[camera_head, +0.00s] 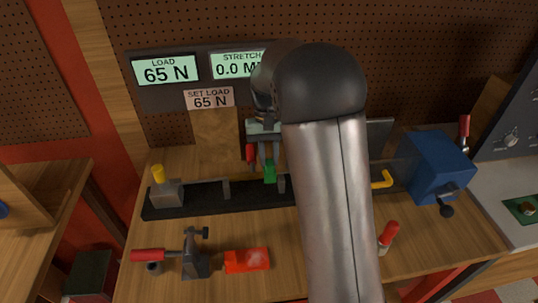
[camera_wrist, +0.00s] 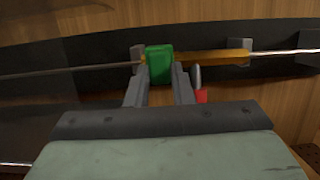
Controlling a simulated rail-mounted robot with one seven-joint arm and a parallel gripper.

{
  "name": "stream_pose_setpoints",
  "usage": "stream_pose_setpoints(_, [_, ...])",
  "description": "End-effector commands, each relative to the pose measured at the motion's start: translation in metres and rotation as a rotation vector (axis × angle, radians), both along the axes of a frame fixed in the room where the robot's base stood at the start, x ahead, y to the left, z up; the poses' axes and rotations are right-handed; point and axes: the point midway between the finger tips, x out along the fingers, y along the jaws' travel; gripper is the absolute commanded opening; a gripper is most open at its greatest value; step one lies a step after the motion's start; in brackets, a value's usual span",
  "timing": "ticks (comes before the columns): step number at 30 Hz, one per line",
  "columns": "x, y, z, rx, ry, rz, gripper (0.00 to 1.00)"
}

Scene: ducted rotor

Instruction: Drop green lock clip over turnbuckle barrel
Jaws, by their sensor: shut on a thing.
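The green lock clip (camera_wrist: 160,64) is between the fingertips of my gripper (camera_wrist: 159,88), which is shut on it. In the head view the clip (camera_head: 270,173) shows below my gripper (camera_head: 264,160), at the black rail. The orange-yellow turnbuckle barrel (camera_wrist: 212,58) lies along a thin rod. In the wrist view the clip overlaps the barrel's left end and hides that part. A small bit of orange shows left of the clip. I cannot tell whether the clip touches the barrel or is just above it. In the head view my arm hides much of the rail.
The black rail (camera_head: 205,196) carries grey blocks and a yellow-topped post (camera_head: 159,174). A blue box (camera_head: 434,165) with a crank is at right. A red-handled tool (camera_head: 196,258) and an orange-red block (camera_head: 247,260) lie in front. Displays read load 65 N (camera_head: 166,70) and set load 65 N.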

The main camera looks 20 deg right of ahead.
Motion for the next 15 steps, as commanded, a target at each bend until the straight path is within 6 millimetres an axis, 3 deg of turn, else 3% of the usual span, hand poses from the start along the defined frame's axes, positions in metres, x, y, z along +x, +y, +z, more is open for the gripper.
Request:
stream_pose_setpoints(9, [-0.0002,0.0002,-0.0004,0.0,0.001,0.0,0.0])
stream_pose_setpoints(10, [-0.0002,0.0002,-0.0005,0.0,0.001,0.0,0.26])
stream_pose_setpoints(12, [-0.0002,0.0002,-0.0005,0.0,0.001,0.0,0.46])
stream_pose_setpoints(15, [-0.0002,0.0002,-0.0004,0.0,0.001,0.0,0.46])
